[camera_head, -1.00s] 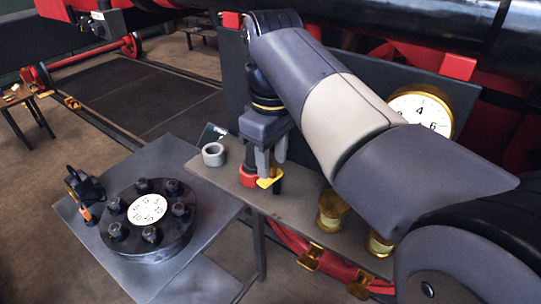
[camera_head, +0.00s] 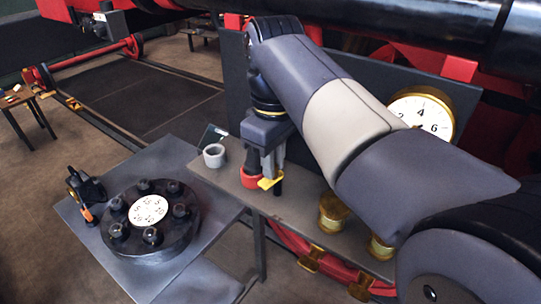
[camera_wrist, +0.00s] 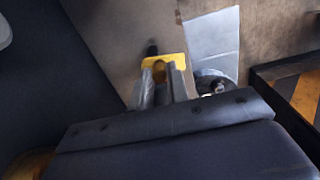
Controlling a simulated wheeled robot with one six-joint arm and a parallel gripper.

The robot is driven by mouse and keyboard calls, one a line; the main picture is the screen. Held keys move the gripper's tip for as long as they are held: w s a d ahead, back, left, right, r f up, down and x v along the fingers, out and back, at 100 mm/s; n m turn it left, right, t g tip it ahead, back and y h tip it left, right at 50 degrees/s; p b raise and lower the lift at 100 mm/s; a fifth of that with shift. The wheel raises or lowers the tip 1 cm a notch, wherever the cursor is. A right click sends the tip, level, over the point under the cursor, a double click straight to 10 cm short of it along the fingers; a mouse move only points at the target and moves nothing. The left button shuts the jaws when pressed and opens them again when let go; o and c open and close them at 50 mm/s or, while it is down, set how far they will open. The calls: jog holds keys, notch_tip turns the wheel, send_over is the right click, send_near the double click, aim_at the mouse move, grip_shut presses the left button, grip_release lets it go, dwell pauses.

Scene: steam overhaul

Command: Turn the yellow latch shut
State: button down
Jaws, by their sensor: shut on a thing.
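The yellow latch (camera_head: 269,183) is at the front edge of the grey shelf, next to a red part (camera_head: 250,168). My gripper (camera_head: 271,166) points down over the latch with its two grey fingers on it. In the wrist view, the yellow latch (camera_wrist: 165,60) shows as a bracket-like piece at the tips of my gripper (camera_wrist: 164,82), which is shut on it. The fingers and the gripper body hide part of the latch and its mount, so its exact angle is hard to tell.
A grey ring (camera_head: 214,155) stands left on the shelf (camera_head: 232,182). A round bolted flange (camera_head: 150,215) lies on a metal table at lower left. Brass fittings (camera_head: 333,210) and a dial gauge (camera_head: 423,113) are to the right. A dark panel stands behind my arm.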

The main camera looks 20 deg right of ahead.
jog(key=shift+m, duration=0.3)
jog(key=m+p, duration=0.2)
jog(key=m, duration=0.2)
jog(key=shift+w+r+p, duration=0.15)
jog(key=shift+w+p, duration=0.1)
jog(key=shift+p, duration=0.15)
jog(key=m, duration=0.1)
jog(key=m+p, duration=0.1)
jog(key=m, duration=0.3)
jog(key=shift+w+p, duration=0.3)
jog(key=shift+p, duration=0.05)
jog(key=shift+m, duration=0.4)
jog(key=c, duration=1.4)
grip_release()
jog(key=shift+o, duration=0.2)
notch_tip(320, 180, up, 11)
jog(key=shift+f, duration=0.2)
